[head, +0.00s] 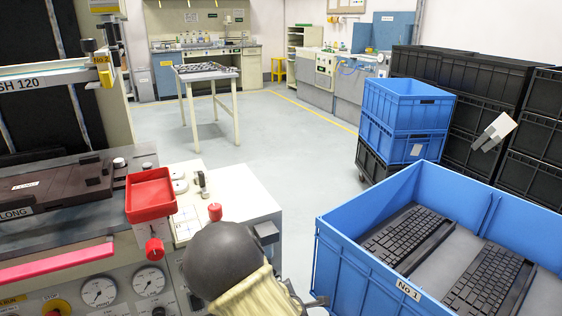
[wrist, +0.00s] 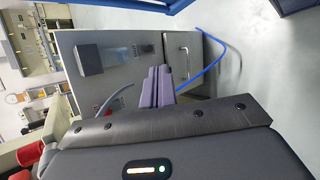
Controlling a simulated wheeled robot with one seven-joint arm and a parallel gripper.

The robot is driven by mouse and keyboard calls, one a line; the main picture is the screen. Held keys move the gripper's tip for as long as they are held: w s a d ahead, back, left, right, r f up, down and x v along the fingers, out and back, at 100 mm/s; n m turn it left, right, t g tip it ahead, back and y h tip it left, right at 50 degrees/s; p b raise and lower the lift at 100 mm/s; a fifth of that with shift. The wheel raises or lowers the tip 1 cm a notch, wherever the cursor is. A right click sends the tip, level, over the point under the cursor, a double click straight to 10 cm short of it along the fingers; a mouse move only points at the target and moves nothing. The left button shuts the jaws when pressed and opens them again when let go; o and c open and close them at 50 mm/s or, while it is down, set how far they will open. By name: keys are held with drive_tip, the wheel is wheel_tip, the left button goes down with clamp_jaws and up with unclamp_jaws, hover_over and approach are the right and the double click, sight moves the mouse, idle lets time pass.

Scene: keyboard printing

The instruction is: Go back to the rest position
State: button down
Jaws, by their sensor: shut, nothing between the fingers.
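My gripper (wrist: 158,72) shows in the wrist view, its two purple-grey fingers together and nothing between them. It is in front of a grey machine panel (wrist: 120,52) that has a metal handle, apart from it as far as I can tell. In the head view my arm, with a dark rounded joint and a cream sleeve, rises at the bottom middle, between the control panel and the blue crate. I cannot make out the fingers in the head view.
A blue crate (head: 345,262) at the right holds keyboards (head: 410,234). A machine with a red tray (head: 150,195) and gauges stands at the left. Black crates (head: 445,65) line the right wall. The floor (head: 280,140) beyond is clear up to a white table (head: 205,72). A blue cable (wrist: 222,55) hangs near my fingers.

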drive_tip(key=s+d+r+m+g, duration=0.4)
drive_tip(key=s+d+r+m, duration=0.3)
drive_tip(key=s+m, duration=0.3)
drive_tip(key=s+d+r+m+g, duration=0.3)
drive_tip(key=s+d+r+m, duration=0.3)
drive_tip(key=s+m, duration=0.5)
wheel_tip(320, 180, up, 33)
drive_tip(key=w+m+p, duration=0.1)
drive_tip(key=w+p, duration=0.1)
drive_tip(key=p, duration=3.1)
drive_tip(key=shift+w+r+m, duration=0.15)
drive_tip(key=shift+w+m, duration=0.15)
drive_tip(key=shift+w, duration=0.05)
drive_tip(key=shift+d, duration=0.1)
